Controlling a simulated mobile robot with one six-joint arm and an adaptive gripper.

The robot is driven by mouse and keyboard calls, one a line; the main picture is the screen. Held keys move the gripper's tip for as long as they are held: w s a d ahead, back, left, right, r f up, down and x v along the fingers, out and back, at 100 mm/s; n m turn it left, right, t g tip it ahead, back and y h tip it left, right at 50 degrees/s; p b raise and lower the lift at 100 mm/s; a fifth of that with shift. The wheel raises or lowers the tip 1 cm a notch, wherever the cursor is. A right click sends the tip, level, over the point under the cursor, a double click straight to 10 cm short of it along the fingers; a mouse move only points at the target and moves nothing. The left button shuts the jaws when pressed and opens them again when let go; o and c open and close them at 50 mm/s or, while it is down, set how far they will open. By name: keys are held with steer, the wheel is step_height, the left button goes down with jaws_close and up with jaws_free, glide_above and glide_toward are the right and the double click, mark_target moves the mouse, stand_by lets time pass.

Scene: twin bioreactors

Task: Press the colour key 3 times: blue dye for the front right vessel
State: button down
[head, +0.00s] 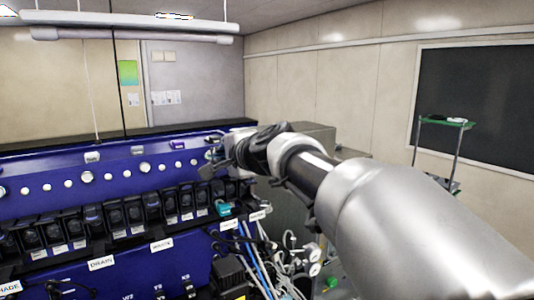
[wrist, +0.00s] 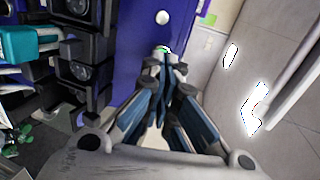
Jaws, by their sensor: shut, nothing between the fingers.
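A blue panel (head: 130,170) carries a row of round pale buttons (head: 87,177). My gripper (head: 210,168) is at the panel's right end, near the end of that row. In the wrist view my gripper (wrist: 163,62) is shut and empty, its fingertips pointing at the blue panel face (wrist: 135,30). A small key with a green-lit rim (wrist: 163,48) shows just past the fingertips and is partly hidden by them. I cannot tell whether they touch it. A white round button (wrist: 162,17) sits beyond it. I cannot make out which key is the colour key, and the front right vessel is not recognisable.
A row of black pump heads (head: 115,213) runs below the buttons. A teal pump head (head: 224,210) is at its right end, close to my gripper; it also shows in the wrist view (wrist: 30,42). Tubes and cables (head: 262,260) hang at lower right. A green-topped cart (head: 447,123) stands far right.

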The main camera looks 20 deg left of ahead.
steer(key=shift+w+a+f, duration=0.1)
steer(key=shift+w+a, duration=0.15)
steer(key=shift+a, duration=0.05)
steer(key=shift+a, duration=0.1)
steer(key=shift+w+a+f, duration=0.15)
steer(key=shift+w+a, duration=0.1)
steer(key=shift+w, duration=0.05)
steer(key=shift+s+d, duration=0.1)
steer(key=shift+b+v, duration=0.3)
steer(key=shift+v, duration=1.05)
steer(key=b+v, duration=0.1)
steer(key=v, duration=0.5)
steer(key=shift+b, duration=0.35)
